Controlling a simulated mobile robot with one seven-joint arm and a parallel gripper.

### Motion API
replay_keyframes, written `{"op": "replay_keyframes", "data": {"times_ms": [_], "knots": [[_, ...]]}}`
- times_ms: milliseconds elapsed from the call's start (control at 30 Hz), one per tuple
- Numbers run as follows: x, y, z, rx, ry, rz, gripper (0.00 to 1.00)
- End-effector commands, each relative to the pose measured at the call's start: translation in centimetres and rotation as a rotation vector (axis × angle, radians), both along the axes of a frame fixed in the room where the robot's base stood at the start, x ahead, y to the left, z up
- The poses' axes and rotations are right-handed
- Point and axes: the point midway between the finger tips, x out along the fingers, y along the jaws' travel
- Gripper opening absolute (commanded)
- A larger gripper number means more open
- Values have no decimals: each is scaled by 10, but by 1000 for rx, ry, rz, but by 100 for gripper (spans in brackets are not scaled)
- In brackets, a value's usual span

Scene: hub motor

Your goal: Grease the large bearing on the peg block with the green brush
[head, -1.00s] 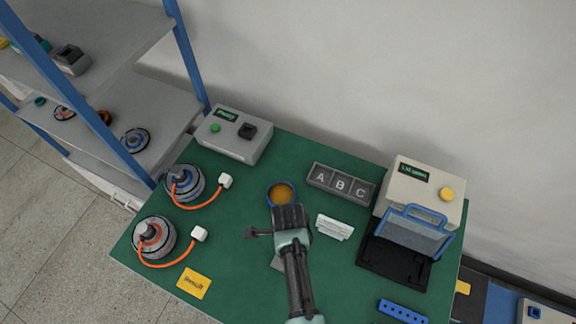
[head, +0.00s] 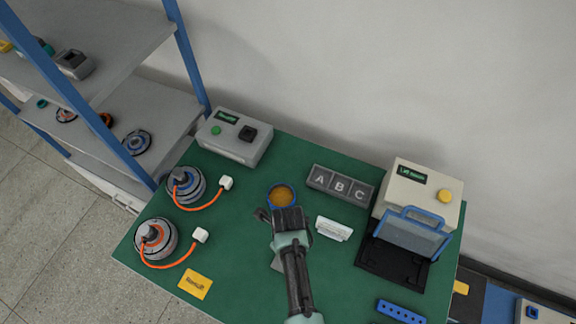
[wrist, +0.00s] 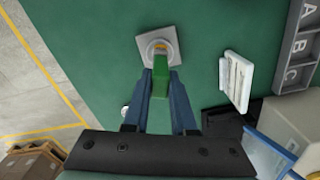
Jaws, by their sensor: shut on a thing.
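My gripper (wrist: 160,98) is shut on the green brush (wrist: 161,80), with the blue fingers on either side of its handle. In the wrist view the brush's far end overlaps a pale ring, the bearing (wrist: 150,46), on the grey square peg block (wrist: 171,33). I cannot tell whether the bristles touch it. In the head view my gripper (head: 290,222) is over the middle of the table, hiding the brush and most of the grey block (head: 277,263). A blue-rimmed pot of amber grease (head: 281,195) stands just behind my gripper.
A white rack (head: 333,228) stands close on the right, with the ABC tray (head: 340,185) behind it. Two motors (head: 186,185) (head: 156,238) with orange cables stand left. The green table (head: 235,255) is clear between.

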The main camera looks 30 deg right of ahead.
Motion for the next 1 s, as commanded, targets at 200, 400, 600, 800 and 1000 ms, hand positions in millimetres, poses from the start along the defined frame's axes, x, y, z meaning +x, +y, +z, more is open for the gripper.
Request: {"op": "replay_keyframes", "data": {"times_ms": [200,400,600,800,1000], "knots": [[-1,1,-1,2,3,-13,0],[-1,1,-1,2,3,70,0],[-2,1,-1,2,4,333,0],[-1,1,-1,2,3,584,0],[-2,1,-2,2,3,692,0]]}}
